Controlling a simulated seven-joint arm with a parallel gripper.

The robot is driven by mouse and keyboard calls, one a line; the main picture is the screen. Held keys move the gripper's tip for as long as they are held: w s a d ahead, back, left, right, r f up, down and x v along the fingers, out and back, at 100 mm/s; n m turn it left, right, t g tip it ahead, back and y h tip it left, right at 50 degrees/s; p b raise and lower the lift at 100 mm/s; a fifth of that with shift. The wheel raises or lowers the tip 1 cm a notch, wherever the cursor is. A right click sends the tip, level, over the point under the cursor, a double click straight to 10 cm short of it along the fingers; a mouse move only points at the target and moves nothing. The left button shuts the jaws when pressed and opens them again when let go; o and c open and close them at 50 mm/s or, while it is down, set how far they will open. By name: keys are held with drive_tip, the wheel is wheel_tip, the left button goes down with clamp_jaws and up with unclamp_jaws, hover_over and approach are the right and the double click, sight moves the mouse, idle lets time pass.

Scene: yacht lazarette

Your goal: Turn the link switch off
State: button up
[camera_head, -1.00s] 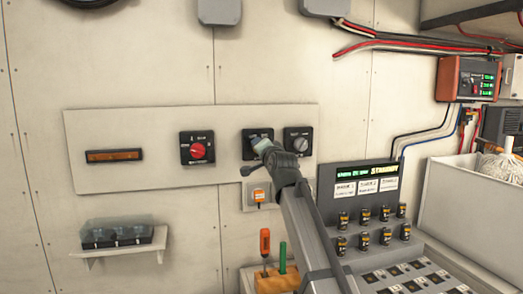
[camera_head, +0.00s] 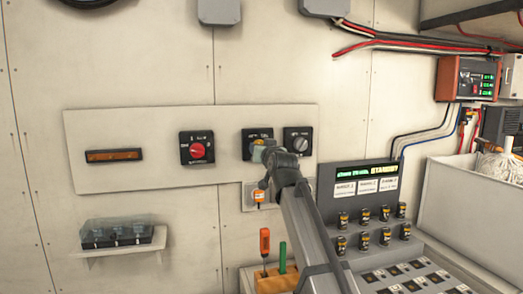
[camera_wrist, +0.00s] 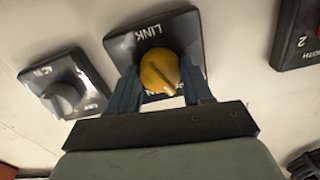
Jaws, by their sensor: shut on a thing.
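The link switch is a yellow round knob (camera_wrist: 158,72) on a black plate labelled LINK (camera_wrist: 148,42) in the wrist view. In the head view its black plate (camera_head: 250,137) is the middle one of the three on the wall panel, partly hidden by my gripper (camera_head: 266,152). In the wrist view my gripper (camera_wrist: 162,88) has one finger on each side of the yellow knob and is shut on it. The knob's pointer line slants down to the right in the wrist view. The lettering at the plate's lower edge is partly hidden.
A red knob (camera_head: 197,151) sits left of the link switch and a grey knob (camera_head: 300,143) close on its right. A socket with an orange plug (camera_head: 259,195) is below. Screwdrivers in a wooden block (camera_head: 276,283) and a console (camera_head: 360,176) stand lower down.

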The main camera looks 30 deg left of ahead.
drive_tip(key=shift+n, duration=0.6)
drive_tip(key=o, duration=1)
drive_tip(key=shift+o, duration=0.2)
drive_tip(key=v, duration=1.3)
drive_tip(key=shift+s+d, duration=0.25)
drive_tip(key=shift+d, duration=0.05)
